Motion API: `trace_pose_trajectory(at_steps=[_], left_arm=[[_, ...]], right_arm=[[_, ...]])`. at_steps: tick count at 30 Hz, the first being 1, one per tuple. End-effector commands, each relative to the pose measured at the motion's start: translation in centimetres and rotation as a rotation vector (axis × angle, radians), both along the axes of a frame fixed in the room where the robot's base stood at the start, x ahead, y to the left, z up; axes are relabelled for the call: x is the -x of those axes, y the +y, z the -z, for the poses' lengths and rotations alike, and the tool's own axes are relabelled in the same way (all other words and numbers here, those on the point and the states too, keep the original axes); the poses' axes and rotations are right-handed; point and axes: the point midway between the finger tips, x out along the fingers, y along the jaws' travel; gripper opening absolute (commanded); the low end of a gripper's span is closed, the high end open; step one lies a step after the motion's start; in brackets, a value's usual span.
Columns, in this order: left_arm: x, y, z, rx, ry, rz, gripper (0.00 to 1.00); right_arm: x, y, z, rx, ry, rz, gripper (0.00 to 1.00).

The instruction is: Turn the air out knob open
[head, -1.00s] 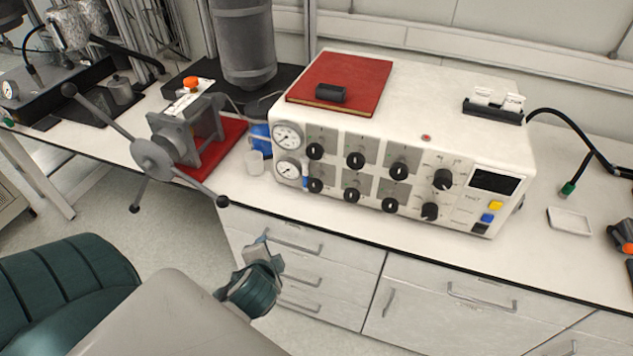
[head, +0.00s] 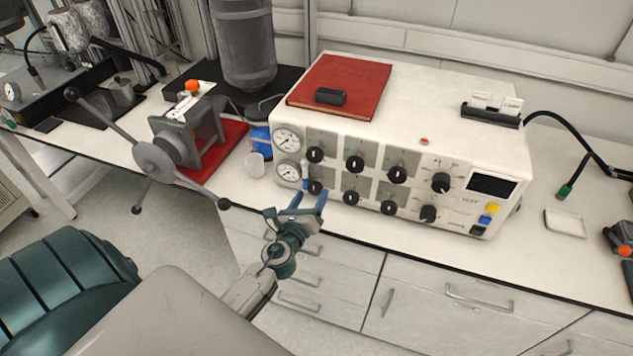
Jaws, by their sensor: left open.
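The white control box (head: 470,148) stands on the bench in the head view. Its front carries two rows of black knobs, such as an upper-left knob (head: 315,154), a lower-left knob (head: 316,187) and a larger right-hand knob (head: 440,183). The labels are too small to read, so I cannot tell which is the air out knob. My left gripper (head: 308,203) is open and empty, with its fingers pointing up toward the lower-left knobs, in front of the bench edge. It appears apart from the knobs. My right gripper is not in view.
Two gauges (head: 287,139) sit at the panel's left end. A small cup (head: 255,164) and a grey clamp with long handles (head: 157,158) stand to the left. A red book (head: 345,82) lies on the box. A shallow white tray (head: 566,223) lies at right.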

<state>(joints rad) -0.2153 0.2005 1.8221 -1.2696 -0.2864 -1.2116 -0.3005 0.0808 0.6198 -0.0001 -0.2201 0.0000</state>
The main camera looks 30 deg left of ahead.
Motion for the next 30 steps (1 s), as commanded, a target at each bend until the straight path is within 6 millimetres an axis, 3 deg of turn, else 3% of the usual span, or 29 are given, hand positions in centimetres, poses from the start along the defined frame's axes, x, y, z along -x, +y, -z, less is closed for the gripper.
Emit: trace_pose_trajectory(at_steps=[3,9,20,23,27,30], left_arm=[[-2.3,0.5,-0.3,-0.001,-0.001,0.000,0.61],[-4.5,1.1,-0.1,0.001,0.000,-0.001,0.61],[-5.2,1.3,0.0,0.002,0.000,-0.001,0.61],[-5.2,1.3,0.0,0.002,0.000,-0.001,0.48],[-5.1,1.3,0.0,0.002,0.000,-0.001,0.20],[-5.1,1.3,0.0,0.002,0.000,-0.001,0.17]], right_arm=[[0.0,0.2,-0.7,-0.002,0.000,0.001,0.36],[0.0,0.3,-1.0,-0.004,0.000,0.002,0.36],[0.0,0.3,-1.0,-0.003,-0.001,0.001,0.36],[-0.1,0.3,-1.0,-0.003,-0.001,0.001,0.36],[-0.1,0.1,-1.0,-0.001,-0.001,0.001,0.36],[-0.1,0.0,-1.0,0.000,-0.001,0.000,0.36]])
